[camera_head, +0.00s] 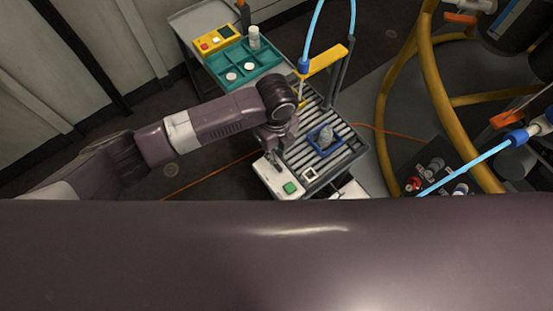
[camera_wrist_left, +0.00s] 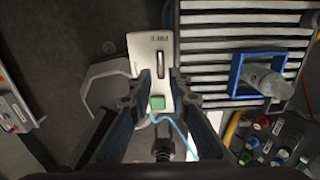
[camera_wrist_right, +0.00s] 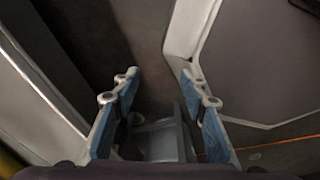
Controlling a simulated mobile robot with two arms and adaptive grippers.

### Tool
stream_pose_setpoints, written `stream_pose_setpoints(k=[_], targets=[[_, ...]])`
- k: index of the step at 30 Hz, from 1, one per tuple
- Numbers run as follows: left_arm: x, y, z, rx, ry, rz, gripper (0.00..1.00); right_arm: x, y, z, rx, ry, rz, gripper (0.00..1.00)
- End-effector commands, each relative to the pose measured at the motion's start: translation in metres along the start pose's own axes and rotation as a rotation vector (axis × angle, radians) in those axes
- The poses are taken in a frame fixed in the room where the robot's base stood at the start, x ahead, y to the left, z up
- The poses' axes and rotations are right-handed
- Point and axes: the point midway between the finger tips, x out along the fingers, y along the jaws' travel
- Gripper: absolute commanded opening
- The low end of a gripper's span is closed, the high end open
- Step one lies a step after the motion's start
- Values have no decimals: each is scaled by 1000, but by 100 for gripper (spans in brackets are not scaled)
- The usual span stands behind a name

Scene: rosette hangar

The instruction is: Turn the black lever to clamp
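A white control box (camera_wrist_left: 137,50) with a green button (camera_wrist_left: 157,102) fills the middle of the left wrist view. A narrow black lever (camera_wrist_left: 159,63) stands on its face beside small printed text. In the head view the white box (camera_head: 265,176) sits at the near left edge of the slatted table, partly under my left gripper (camera_head: 272,147). My left gripper (camera_wrist_left: 160,76) is open, its two fingers on either side of the box face; contact with the lever cannot be told. My right gripper (camera_wrist_right: 158,85) is open and empty, away from the box.
The slatted table (camera_head: 345,155) carries a blue square frame (camera_head: 313,138) around a grey part (camera_head: 325,137). A teal tray (camera_head: 270,56) stands on a cart behind. Yellow tubular rails (camera_head: 428,70), light-blue hoses (camera_head: 460,168) and a panel of coloured knobs (camera_head: 435,170) are at right.

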Motion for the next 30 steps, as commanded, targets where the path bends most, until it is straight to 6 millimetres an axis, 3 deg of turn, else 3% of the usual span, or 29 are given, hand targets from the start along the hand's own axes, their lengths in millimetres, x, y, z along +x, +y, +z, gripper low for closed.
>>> stream_pose_setpoints(k=[6, 12, 22, 27, 30], targets=[[37, 0, -1, -2, 1, 1, 17, -1, -8, 1, 2, -2, -8, 40], [58, 0, -1, -3, 1, 0, 17, 0, -16, 0, 3, 0, -18, 40], [62, 0, -1, -2, 0, -2, 17, 0, -13, 0, 1, 0, -15, 40], [62, 0, -1, -3, 0, -2, 0, 0, -9, 1, 0, -1, -10, 40], [62, 0, -1, -3, 0, -2, 0, 0, -8, 2, 0, -2, -9, 40]])
